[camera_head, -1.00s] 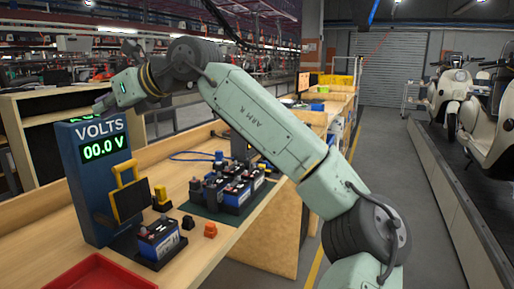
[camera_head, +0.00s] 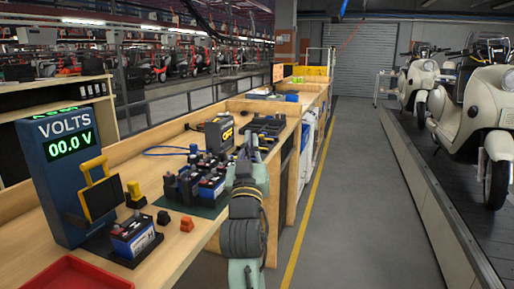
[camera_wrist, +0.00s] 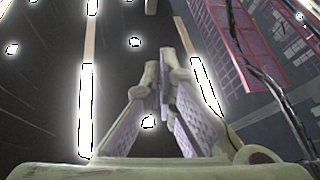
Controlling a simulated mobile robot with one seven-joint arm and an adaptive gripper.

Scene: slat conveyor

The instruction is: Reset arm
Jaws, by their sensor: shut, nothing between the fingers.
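My gripper (camera_wrist: 158,85) shows in the wrist view with its two fingers drawn together at the tips and nothing held. Behind the fingers are the dark ceiling and bright strip lights, so it points upward. In the head view my arm is folded upright at the bench's front edge, right of the batteries. The gripper itself cannot be made out clearly there.
The wooden bench (camera_head: 190,243) holds a blue volt meter (camera_head: 62,175) reading 00.0 V, a battery (camera_head: 133,237) beside it, several batteries on a green mat (camera_head: 208,207), and a red tray (camera_head: 70,275). Scooters (camera_head: 485,120) stand on the conveyor (camera_head: 432,190) at right. The aisle (camera_head: 350,200) is clear.

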